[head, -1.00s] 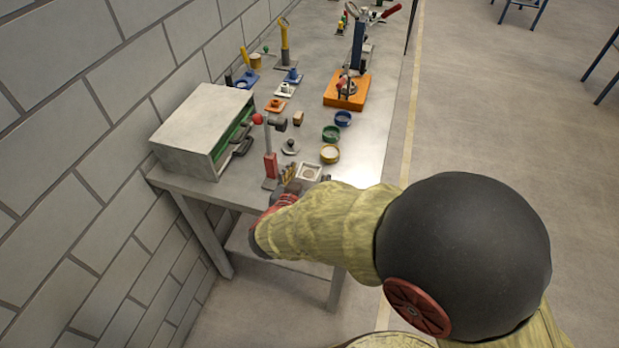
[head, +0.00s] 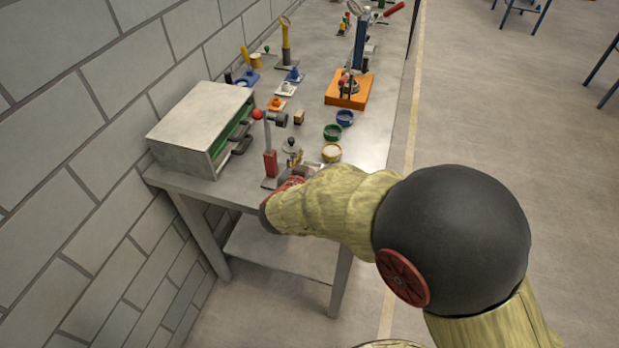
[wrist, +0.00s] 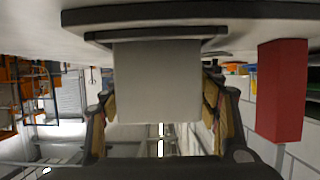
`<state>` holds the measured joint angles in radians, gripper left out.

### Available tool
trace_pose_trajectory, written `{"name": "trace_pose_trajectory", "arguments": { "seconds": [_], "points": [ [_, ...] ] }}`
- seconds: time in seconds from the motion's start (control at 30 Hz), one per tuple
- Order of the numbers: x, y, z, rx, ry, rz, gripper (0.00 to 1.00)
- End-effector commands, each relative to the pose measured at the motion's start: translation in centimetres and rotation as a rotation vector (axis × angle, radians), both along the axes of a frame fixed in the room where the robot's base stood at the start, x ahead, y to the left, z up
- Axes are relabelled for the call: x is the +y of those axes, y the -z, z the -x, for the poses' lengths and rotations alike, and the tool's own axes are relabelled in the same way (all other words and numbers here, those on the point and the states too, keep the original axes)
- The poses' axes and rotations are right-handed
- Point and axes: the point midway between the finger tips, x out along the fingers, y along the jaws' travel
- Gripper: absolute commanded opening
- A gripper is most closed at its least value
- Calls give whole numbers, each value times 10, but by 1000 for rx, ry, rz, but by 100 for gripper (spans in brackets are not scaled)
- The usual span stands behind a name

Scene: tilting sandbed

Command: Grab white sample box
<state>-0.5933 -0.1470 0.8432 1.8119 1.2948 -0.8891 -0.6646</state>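The white sample box (wrist: 157,82) fills the middle of the wrist view, which appears upside down. My gripper (wrist: 157,100) has one finger on each side of the box. The fingers are spread, with narrow gaps visible between pads and box, so contact is not clear. The box appears to stand on a dark-edged plate (wrist: 90,15). In the head view my gripper (head: 287,187) is at the near end of the bench, and my arm hides most of the box there.
A red post base (wrist: 283,90) stands close beside the gripper; in the head view the red post (head: 270,163) is left of it. A grey cabinet (head: 185,157) stands on the bench (head: 365,150).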

Motion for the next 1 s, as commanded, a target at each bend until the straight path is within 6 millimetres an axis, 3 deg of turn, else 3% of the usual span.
{"name": "trace_pose_trajectory", "arguments": {
  "seconds": [0.87, 1.0],
  "points": [
    [0, 0, 0, 0, 0, 0, 9],
    [0, -1, 0, -1, 0, -1, 9]
  ]
}}
